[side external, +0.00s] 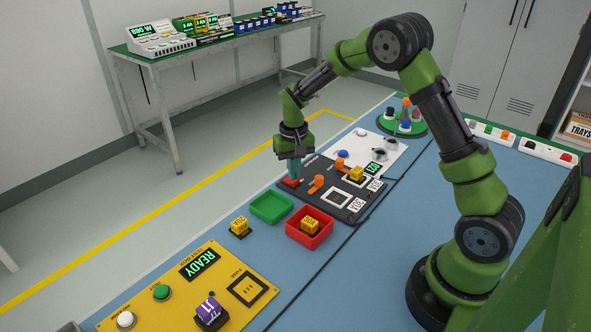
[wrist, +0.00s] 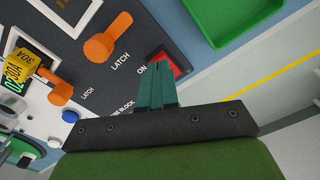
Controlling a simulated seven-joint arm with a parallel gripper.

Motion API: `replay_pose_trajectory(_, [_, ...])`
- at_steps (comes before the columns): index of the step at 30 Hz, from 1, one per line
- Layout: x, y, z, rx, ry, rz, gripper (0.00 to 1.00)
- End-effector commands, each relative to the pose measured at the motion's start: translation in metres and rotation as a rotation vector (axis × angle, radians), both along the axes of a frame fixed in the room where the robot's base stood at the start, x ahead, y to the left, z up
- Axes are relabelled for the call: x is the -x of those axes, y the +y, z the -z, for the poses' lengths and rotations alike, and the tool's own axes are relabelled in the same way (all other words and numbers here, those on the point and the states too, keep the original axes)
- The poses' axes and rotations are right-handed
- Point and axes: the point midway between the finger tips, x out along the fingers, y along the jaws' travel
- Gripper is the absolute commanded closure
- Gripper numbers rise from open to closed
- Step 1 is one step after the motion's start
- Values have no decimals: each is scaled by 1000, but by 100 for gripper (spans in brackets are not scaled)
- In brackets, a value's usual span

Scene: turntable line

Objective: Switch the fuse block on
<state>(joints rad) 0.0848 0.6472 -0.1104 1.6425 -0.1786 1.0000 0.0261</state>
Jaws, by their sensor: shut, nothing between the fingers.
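The fuse block (side external: 352,207) is a dark panel on the blue bench. Its red switch (side external: 287,183) sits at the left end; in the wrist view the red switch (wrist: 180,64) is beside the word ON. My gripper (side external: 294,178) points down at the switch, teal fingers together and empty. In the wrist view the fingertips (wrist: 157,66) partly cover the switch; I cannot tell if they touch it or which way it is set. Two orange latches (side external: 317,184) (side external: 340,163) stand on the block. One white-framed socket (side external: 335,200) is empty; a yellow 30A fuse (wrist: 20,66) sits by the other.
A green tray (side external: 272,207) is empty. A red tray (side external: 326,236) holds a yellow fuse (side external: 309,224). Another yellow fuse (side external: 239,227) stands near the yellow READY panel (side external: 188,290). A white panel (side external: 385,146) with a blue button lies behind the block.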

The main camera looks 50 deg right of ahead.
Motion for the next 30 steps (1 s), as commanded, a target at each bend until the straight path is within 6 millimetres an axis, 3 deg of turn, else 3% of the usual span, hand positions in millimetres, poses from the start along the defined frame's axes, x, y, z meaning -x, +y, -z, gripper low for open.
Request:
replay_pose_trajectory(21, [0,0,11,0,0,0,100])
replay_pose_trajectory(30, [-1,0,-5,1,-2,-1,100])
